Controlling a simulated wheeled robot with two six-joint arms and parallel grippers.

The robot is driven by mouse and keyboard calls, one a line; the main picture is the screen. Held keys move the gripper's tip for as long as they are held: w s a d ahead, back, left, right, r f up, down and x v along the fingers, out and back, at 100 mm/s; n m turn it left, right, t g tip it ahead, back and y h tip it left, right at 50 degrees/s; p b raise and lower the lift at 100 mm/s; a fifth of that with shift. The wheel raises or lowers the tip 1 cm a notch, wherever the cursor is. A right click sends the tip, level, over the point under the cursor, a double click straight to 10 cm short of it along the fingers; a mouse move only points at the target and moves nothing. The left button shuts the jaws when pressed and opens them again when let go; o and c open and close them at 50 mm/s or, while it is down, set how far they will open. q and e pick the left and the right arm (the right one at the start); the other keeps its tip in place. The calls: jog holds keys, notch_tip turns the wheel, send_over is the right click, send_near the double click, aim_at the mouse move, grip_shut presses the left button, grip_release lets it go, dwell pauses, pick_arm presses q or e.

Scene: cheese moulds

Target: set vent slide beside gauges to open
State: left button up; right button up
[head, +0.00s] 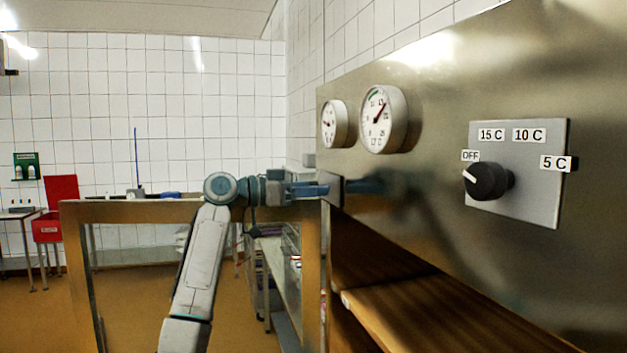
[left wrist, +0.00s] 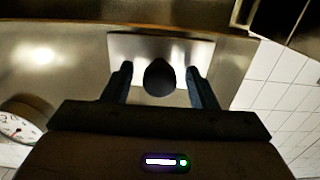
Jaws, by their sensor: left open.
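My left gripper (head: 318,189) reaches in from the left to the steel panel (head: 430,170), below the two gauges. In the left wrist view the gripper (left wrist: 160,70) is open, with one finger on each side of a dark rounded knob (left wrist: 159,80). The knob stands in front of a pale metal plate (left wrist: 130,44) on the panel, apparently the vent slide. I cannot tell whether the fingers touch the knob. The slide's setting and any labels are hidden. The right gauge (head: 383,119) and left gauge (head: 334,124) have white dials. My right gripper is not in view.
A black dial (head: 487,181) on a grey plate, labelled OFF, 15 C, 10 C and 5 C, is at the right. A wooden shelf (head: 430,305) juts out below the panel. A framed door (head: 130,211) stands at the left. One gauge (left wrist: 18,126) shows at the wrist view's left.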

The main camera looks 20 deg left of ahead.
pick_arm(q)
jog(key=shift+w+d, duration=0.15)
jog(key=shift+d, duration=0.1)
grip_shut()
jog(key=shift+d+f, duration=0.1)
jog(key=shift+d, duration=0.05)
jog(key=s+d+b, duration=0.1)
jog(key=s+d, duration=0.1)
jog(key=s, duration=0.1)
jog(key=s+d+b, duration=0.2)
jog(key=s, duration=0.1)
jog(key=s+d+b, duration=0.2)
jog(key=s, duration=0.1)
jog(key=shift+s, duration=0.2)
jog(key=shift+s+d, duration=0.3)
